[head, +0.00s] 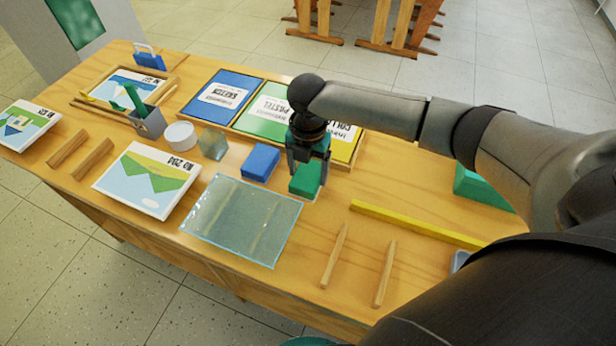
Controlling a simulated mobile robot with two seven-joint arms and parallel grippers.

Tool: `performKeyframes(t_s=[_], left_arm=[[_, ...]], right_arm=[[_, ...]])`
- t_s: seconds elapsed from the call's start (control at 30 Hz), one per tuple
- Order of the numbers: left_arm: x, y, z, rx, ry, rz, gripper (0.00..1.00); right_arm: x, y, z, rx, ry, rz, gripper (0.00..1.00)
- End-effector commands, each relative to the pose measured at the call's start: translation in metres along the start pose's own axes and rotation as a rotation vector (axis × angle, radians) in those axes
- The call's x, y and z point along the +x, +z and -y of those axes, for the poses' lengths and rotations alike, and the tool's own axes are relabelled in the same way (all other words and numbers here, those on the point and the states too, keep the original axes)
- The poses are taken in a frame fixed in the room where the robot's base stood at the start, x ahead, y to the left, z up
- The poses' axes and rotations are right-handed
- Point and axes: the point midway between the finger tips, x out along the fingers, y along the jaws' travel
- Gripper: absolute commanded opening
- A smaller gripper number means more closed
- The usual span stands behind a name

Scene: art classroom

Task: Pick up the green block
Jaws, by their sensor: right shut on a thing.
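The green block (305,182) is at the middle of the wooden table, right of a blue block (260,162). My right gripper (306,172) comes down over it from above and is shut on it, with fingers on either side. Whether the block touches the table or is slightly raised I cannot tell. My right arm reaches in from the right and hides part of the table behind it. My left gripper is not in view.
A glass sheet (242,222) lies in front. Yellow strip (415,224) and wooden sticks (334,256) lie to the right. Behind are blue (222,96) and green (262,112) pads in a tray.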

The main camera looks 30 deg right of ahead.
Motion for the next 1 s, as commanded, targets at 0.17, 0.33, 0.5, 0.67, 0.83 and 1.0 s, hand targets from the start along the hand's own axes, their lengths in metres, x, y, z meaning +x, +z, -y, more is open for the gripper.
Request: performKeyframes(t_s=[0.17, 0.33, 0.5, 0.67, 0.83, 1.0], left_arm=[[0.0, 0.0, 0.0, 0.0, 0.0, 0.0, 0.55], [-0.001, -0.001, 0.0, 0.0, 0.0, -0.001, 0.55], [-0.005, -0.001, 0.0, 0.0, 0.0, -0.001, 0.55], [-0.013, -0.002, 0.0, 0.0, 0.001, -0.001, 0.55], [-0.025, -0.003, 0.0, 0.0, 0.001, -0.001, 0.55], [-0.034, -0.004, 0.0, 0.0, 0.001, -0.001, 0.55]], right_arm=[[-0.001, 0.0, 0.0, 0.0, 0.001, 0.001, 0.17], [-0.003, 0.001, 0.0, 0.0, 0.001, 0.001, 0.17], [-0.016, 0.001, -0.001, -0.001, 0.004, 0.001, 0.17], [-0.045, 0.001, -0.001, 0.0, 0.005, 0.003, 0.17], [-0.089, 0.001, -0.001, -0.001, 0.006, 0.004, 0.17], [-0.132, 0.001, -0.001, 0.0, 0.005, 0.002, 0.17]])
